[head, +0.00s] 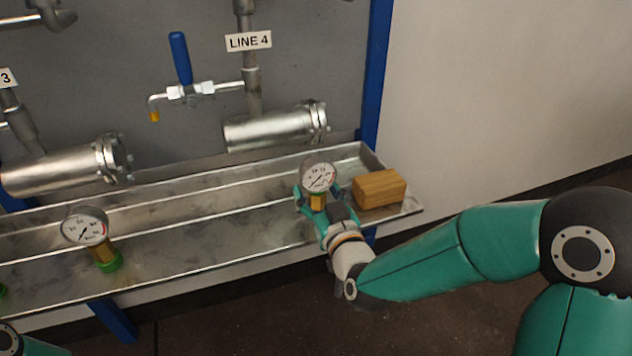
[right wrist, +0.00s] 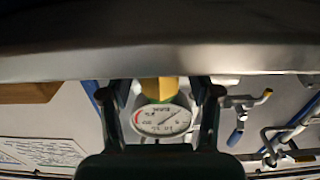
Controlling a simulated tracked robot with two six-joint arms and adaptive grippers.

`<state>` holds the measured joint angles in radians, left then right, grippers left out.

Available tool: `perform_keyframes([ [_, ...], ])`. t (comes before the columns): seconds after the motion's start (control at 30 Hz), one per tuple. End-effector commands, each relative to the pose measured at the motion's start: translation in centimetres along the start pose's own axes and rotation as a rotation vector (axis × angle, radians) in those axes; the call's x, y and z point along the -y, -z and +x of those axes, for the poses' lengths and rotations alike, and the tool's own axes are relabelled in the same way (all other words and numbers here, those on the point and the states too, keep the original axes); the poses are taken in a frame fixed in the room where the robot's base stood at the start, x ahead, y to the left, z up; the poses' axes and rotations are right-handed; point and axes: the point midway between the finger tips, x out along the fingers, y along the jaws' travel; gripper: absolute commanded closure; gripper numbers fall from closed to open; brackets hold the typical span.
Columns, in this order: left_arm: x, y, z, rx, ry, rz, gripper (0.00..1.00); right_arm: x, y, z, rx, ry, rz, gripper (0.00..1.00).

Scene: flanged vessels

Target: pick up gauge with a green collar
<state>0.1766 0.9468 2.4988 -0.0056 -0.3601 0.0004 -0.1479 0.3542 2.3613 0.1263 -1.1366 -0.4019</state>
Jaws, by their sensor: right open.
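A gauge (head: 84,228) with a white dial, brass stem and green collar (head: 109,262) stands tilted in the metal trough at the left. A second white-dialled gauge (head: 319,177) with a brass stem is at the trough's right part. My right gripper (head: 318,193) is open there, its fingers on either side of this second gauge. In the right wrist view the second gauge's dial (right wrist: 161,121) shows upside down between the open fingers. A little green shows by its yellow stem, but its collar is mostly hidden. My left gripper is out of view.
A wooden block (head: 380,188) sits just right of my right gripper in the metal trough (head: 200,256). Flanged vessels (head: 270,131) and a blue-handled valve (head: 180,58) are on the panel behind. The trough between the two gauges is clear.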

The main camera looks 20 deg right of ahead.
Motion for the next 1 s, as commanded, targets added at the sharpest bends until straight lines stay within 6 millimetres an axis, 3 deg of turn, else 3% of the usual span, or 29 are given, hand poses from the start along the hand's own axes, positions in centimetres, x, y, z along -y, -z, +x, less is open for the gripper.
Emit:
perform_keyframes([
  [0.1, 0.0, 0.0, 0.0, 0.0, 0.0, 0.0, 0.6, 0.0, 0.0, 0.0, 0.001, 0.0, 0.0, 0.39],
  [0.47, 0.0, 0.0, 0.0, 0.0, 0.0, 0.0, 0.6, 0.0, 0.0, -0.1, 0.001, 0.0, 0.0, 0.99],
  [0.83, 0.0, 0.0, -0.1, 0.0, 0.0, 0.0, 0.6, 0.0, 0.3, -0.1, -0.002, -0.001, 0.0, 1.0],
  [1.0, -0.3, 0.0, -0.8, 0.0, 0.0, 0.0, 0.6, 0.0, 2.2, -0.1, -0.006, -0.002, 0.0, 1.0],
])
